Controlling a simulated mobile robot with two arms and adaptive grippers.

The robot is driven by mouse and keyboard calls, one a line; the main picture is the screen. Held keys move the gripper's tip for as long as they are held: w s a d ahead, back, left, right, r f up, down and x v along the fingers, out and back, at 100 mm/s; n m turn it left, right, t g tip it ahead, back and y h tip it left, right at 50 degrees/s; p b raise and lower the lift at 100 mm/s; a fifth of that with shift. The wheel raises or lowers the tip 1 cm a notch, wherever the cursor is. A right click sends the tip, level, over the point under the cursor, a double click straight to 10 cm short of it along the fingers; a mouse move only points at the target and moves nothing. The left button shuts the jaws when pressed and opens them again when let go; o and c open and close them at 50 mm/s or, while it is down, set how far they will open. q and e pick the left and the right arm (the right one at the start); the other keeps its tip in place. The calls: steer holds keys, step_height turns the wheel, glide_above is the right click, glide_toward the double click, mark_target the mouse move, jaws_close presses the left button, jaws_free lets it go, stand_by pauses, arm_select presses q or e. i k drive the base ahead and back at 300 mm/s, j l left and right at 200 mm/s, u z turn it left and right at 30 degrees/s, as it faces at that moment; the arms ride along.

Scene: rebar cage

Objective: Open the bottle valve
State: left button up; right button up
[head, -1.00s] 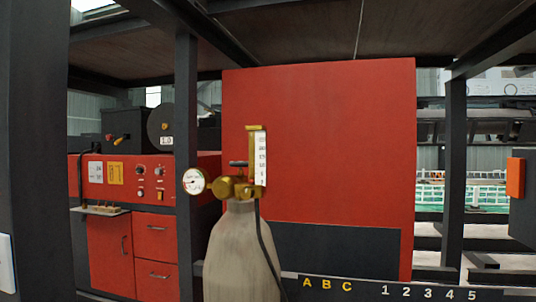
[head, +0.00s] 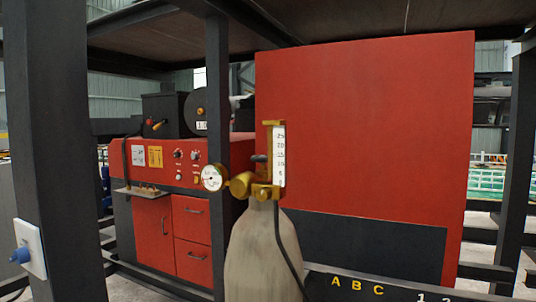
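A grey-beige gas bottle (head: 262,258) stands upright near the middle of the head view, its lower part cut off by the bottom edge. On its top sits a brass valve and regulator body (head: 257,186). A small dark knob (head: 259,158) shows above the brass body. A round white gauge (head: 213,177) is on its left, and a brass flow meter with a white scale (head: 279,158) stands on its right. A dark hose (head: 288,252) runs down the bottle's right side. Neither of my grippers is in view.
A dark post (head: 52,150) stands close at the left, with a white plate and blue knob (head: 29,250). A red panel (head: 365,125) is behind the bottle. A red cabinet (head: 180,225) with drawers stands behind left. A dark rail with letters (head: 375,290) runs low at the right.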

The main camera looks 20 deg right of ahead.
mark_target(262, 159)
steer(key=i+j, duration=0.15)
steer(key=j, duration=0.2)
steer(key=i+j+z, duration=0.15)
steer(key=j, duration=0.6)
steer(key=i+j+z, duration=0.15)
steer(key=j, duration=0.25)
steer(key=i+j, duration=0.15)
steer(key=j, duration=0.25)
steer(key=z, duration=0.05)
